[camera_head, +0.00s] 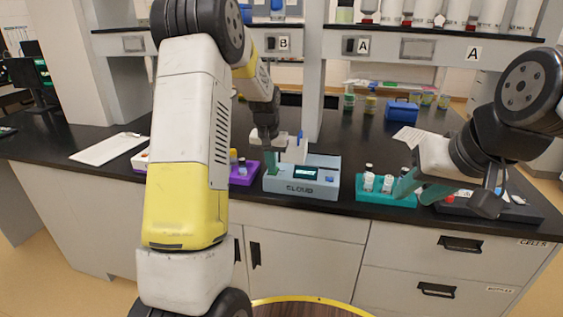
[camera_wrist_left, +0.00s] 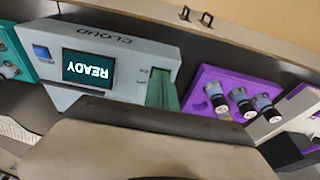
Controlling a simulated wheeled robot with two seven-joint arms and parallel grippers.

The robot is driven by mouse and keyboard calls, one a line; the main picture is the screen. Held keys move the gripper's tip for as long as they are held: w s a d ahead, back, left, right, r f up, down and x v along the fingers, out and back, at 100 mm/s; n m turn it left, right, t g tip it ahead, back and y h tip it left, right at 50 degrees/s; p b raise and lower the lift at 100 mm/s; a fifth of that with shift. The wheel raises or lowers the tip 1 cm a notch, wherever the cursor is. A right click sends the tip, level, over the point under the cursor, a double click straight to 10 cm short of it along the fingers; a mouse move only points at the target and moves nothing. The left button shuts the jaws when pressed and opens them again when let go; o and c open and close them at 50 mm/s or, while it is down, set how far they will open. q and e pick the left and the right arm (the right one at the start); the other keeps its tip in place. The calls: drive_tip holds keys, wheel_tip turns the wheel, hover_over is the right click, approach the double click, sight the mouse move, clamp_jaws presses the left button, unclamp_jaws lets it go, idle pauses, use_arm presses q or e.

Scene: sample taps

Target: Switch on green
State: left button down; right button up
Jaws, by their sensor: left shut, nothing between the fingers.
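A pale blue-grey device marked CLOUD (camera_head: 302,180) stands near the counter's front edge. In the left wrist view its screen (camera_wrist_left: 86,68) reads READY, upside down, with a blue button (camera_wrist_left: 40,52) beside it. My left gripper (camera_head: 271,158) points down at the device's left end in the head view. Its shut green-teal fingers (camera_wrist_left: 161,90) lie over the panel in the wrist view, with nothing between them. I cannot tell whether they touch it. They hide part of the panel, and I cannot make out a green switch apart from them. My right gripper (camera_head: 408,188) hangs over a teal rack at the right.
A purple rack (camera_head: 244,174) with vials (camera_wrist_left: 240,102) is left of the device. The teal rack (camera_head: 386,200) with white-capped vials is to its right. A dark tray (camera_head: 520,212) is further right.

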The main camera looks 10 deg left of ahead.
use_arm(q)
drive_tip(key=shift+w+r, duration=0.3)
drive_tip(key=shift+w, duration=0.25)
drive_tip(key=shift+r, duration=0.3)
drive_tip(key=v, duration=0.4)
drive_tip(key=shift+r, duration=0.3)
drive_tip(key=s+r, duration=0.4)
drive_tip(key=r, duration=0.3)
drive_tip(key=shift+s+r, duration=0.15)
drive_tip(key=shift+r, duration=0.25)
